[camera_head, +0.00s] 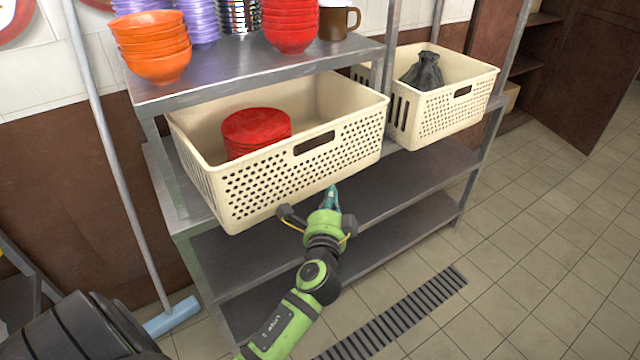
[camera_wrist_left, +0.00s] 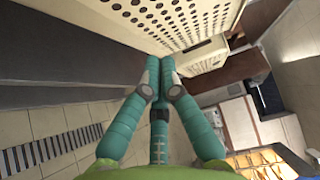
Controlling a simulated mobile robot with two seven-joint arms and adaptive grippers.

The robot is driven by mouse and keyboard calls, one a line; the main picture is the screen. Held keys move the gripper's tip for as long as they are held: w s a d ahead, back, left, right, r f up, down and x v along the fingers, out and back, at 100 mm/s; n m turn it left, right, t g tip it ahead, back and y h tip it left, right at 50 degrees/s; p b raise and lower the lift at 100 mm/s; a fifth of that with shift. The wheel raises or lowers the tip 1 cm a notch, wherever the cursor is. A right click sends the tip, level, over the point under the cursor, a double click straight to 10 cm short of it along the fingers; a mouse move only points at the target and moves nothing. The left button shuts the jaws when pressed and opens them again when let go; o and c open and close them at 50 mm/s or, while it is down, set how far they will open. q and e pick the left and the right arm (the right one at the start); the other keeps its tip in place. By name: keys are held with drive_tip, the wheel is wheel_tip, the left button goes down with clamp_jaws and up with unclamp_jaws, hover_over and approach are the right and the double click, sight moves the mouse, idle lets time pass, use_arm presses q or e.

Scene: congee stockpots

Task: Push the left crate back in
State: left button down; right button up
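The left crate (camera_head: 290,175), cream with a perforated front and a slot handle, sits on the rack's middle shelf and juts out past its front edge. Red round stacked dishes (camera_head: 257,131) are inside it. My left gripper (camera_head: 331,198) is just below and in front of the crate's lower front edge; I cannot tell whether it touches. In the left wrist view the teal fingers (camera_wrist_left: 159,72) are together with nothing between them, and the perforated crate wall (camera_wrist_left: 172,18) is above them. My right gripper is not in view.
The right crate (camera_head: 445,110) holds a black bag (camera_head: 424,72) on the same shelf. Orange bowls (camera_head: 158,65), red bowls (camera_head: 290,40) and a brown mug (camera_head: 338,20) stand on the top shelf (camera_head: 240,72). The tiled floor (camera_head: 540,250) at right is clear.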

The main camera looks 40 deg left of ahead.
use_arm(q)
drive_tip(key=a, duration=0.2)
drive_tip(key=w+a, duration=0.1)
drive_tip(key=a, duration=0.1)
drive_tip(key=shift+w+p, duration=0.2)
drive_tip(key=shift+p, duration=0.2)
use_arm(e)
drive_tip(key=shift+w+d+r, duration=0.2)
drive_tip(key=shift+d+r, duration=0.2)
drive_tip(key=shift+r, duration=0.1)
use_arm(q)
drive_tip(key=shift+a, duration=0.1)
drive_tip(key=w+a, duration=0.1)
drive_tip(key=a, duration=0.2)
drive_tip(key=w+a, duration=0.1)
drive_tip(key=a, duration=0.2)
drive_tip(key=w+a, duration=0.1)
drive_tip(key=a, duration=0.3)
drive_tip(key=shift+w+a, duration=0.1)
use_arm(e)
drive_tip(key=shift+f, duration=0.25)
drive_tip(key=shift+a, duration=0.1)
